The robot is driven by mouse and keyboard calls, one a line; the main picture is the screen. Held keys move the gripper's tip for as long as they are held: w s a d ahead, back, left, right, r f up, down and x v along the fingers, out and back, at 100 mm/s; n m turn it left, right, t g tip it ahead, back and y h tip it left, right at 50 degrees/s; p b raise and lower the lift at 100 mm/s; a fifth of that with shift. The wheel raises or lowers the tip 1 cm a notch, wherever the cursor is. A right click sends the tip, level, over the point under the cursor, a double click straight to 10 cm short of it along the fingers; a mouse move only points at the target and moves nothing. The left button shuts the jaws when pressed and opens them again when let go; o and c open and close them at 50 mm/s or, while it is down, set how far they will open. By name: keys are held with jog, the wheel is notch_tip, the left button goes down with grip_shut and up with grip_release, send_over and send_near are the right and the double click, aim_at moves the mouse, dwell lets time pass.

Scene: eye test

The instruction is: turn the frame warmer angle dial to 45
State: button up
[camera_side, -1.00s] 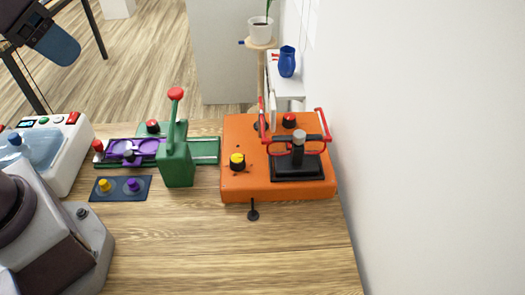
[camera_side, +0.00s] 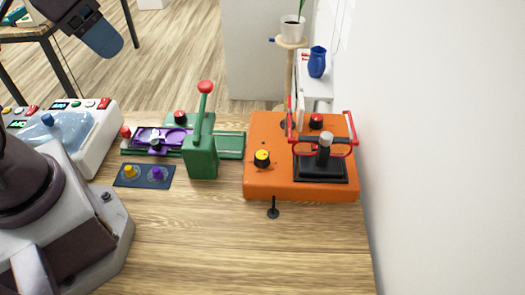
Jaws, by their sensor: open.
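The frame warmer appears to be the orange box (camera_side: 254,185) at the right of the wooden table. A dial with a yellow top and black base (camera_side: 262,158) sits on its left part. The dial's markings and exact angle are too small to read. Red glasses frames (camera_side: 350,150) are at a black stand (camera_side: 320,172) with a grey-topped post on the box's right part. A red button (camera_side: 316,119) is behind them.
A green lever press (camera_side: 202,158) with a red knob stands left of the orange box. Left of it are a purple fixture (camera_side: 150,138), a dark pad (camera_side: 130,182) and a white machine (camera_side: 92,150). A small black post (camera_side: 273,210) stands in front.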

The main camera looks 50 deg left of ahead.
jog(key=w+d+f+g, duration=0.2)
jog(key=w+f+g, duration=0.1)
jog(key=w+f, duration=0.25)
jog(key=n+g, duration=0.2)
jog(key=n, duration=0.9)
send_near(262, 155)
notch_tip(262, 155, down, 10)
jog(key=shift+r, duration=0.25)
jog(key=c, duration=0.9)
